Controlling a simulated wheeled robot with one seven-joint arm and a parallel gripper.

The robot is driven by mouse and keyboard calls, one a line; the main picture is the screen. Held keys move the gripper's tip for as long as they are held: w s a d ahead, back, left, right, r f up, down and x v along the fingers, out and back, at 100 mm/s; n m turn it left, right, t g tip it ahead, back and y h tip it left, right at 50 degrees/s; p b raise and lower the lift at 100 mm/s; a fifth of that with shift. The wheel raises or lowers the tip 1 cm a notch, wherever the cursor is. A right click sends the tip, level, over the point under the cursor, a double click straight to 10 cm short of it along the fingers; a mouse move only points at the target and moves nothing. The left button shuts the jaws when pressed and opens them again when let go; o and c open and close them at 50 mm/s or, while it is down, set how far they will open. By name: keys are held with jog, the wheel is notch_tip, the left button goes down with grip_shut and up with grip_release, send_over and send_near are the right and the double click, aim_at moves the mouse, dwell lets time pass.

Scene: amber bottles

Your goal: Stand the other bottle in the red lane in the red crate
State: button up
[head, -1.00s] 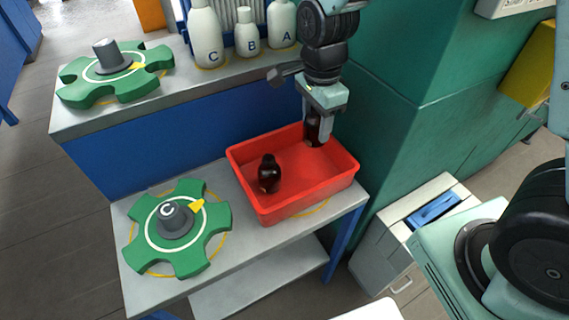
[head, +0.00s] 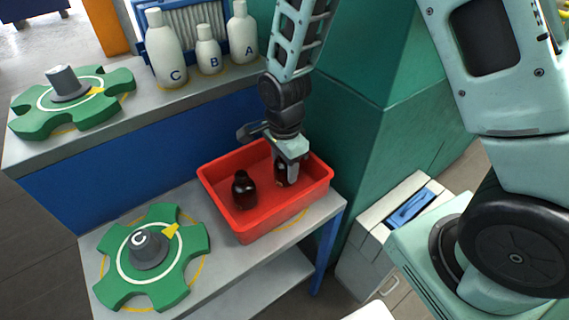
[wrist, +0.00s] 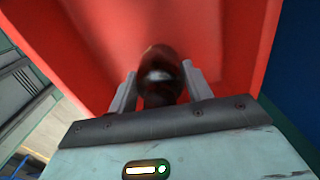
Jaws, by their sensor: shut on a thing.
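My gripper (head: 288,164) points down into the red crate (head: 252,230) on the lower shelf. It is shut on a dark amber bottle (head: 281,174), which is upright inside the crate near the right back wall. I cannot tell whether its base touches the crate floor. In the wrist view the held bottle (wrist: 160,72) sits between both fingers, with red crate behind it. Another dark amber bottle (head: 244,190) stands upright in the left part of the crate, apart from the held one.
A green star wheel (head: 190,245) marked C lies left of the crate. Another green wheel (head: 110,84) is on the upper counter, with white bottles C (head: 166,50), B (head: 208,52) and A (head: 242,34). A green wall (head: 365,110) stands close on the right.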

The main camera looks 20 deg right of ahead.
jog(key=shift+f, duration=0.2)
jog(key=o, duration=1)
jog(key=shift+r, duration=0.1)
